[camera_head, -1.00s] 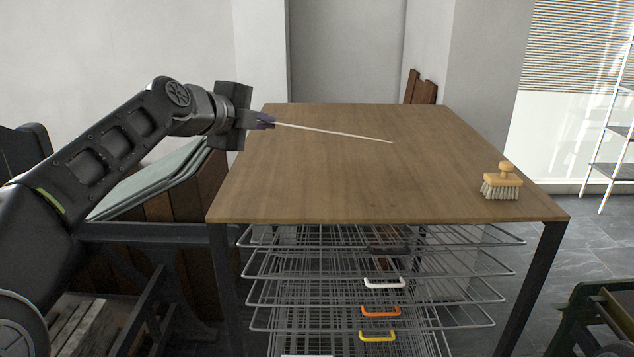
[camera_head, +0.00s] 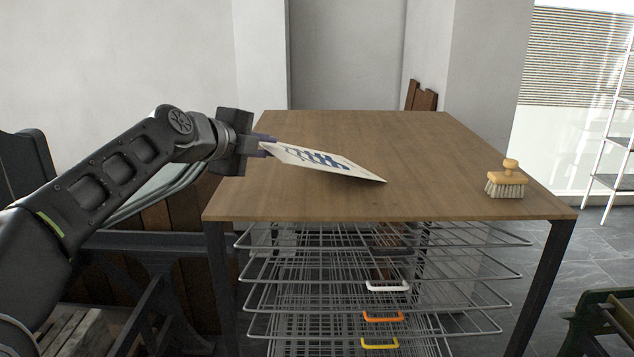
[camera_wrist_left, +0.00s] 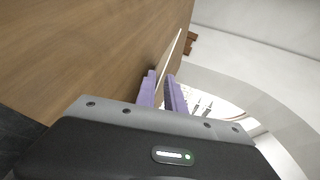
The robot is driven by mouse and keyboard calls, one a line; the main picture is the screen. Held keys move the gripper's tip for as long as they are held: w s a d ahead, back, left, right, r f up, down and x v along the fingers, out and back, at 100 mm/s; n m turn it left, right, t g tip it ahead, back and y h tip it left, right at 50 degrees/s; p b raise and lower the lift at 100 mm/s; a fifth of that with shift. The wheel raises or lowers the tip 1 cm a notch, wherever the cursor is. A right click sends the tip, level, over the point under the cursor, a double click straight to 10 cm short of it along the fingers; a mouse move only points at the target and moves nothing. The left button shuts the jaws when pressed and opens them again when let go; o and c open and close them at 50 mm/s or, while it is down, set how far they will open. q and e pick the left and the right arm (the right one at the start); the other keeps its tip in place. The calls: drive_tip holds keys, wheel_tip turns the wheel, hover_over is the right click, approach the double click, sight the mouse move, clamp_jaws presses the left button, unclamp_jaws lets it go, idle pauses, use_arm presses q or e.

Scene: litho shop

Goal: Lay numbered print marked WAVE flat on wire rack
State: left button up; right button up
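The print (camera_head: 318,160) is a white sheet with dark blue marks, held out over the wooden table top. It is tilted, and I cannot read its lettering. My left gripper (camera_head: 268,147) is shut on its left end; in the left wrist view the purple fingers (camera_wrist_left: 160,92) pinch the sheet, which shows as a thin edge (camera_wrist_left: 173,57). The wire rack (camera_head: 290,298) stands under the table top with several stacked shelves. White, orange and yellow handles show at its front. My right gripper is not in view.
A wooden brush (camera_head: 507,181) with pale bristles stands at the right of the table top (camera_head: 420,145). The rest of the table top is clear. A dark metal stand is at the left, and a white ladder-like shelf (camera_head: 615,150) at the far right.

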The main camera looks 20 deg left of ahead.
use_arm(q)
drive_tip(key=shift+s, duration=0.1)
drive_tip(key=b+v, duration=0.1)
drive_tip(key=v, duration=0.6)
drive_tip(key=shift+s, duration=0.35)
drive_tip(key=shift+a+r, duration=0.15)
wheel_tip(320, 180, up, 7)
drive_tip(key=s+p, duration=0.2)
drive_tip(key=p, duration=0.2)
drive_tip(key=shift+s+a, duration=0.3)
drive_tip(key=shift+s, duration=0.05)
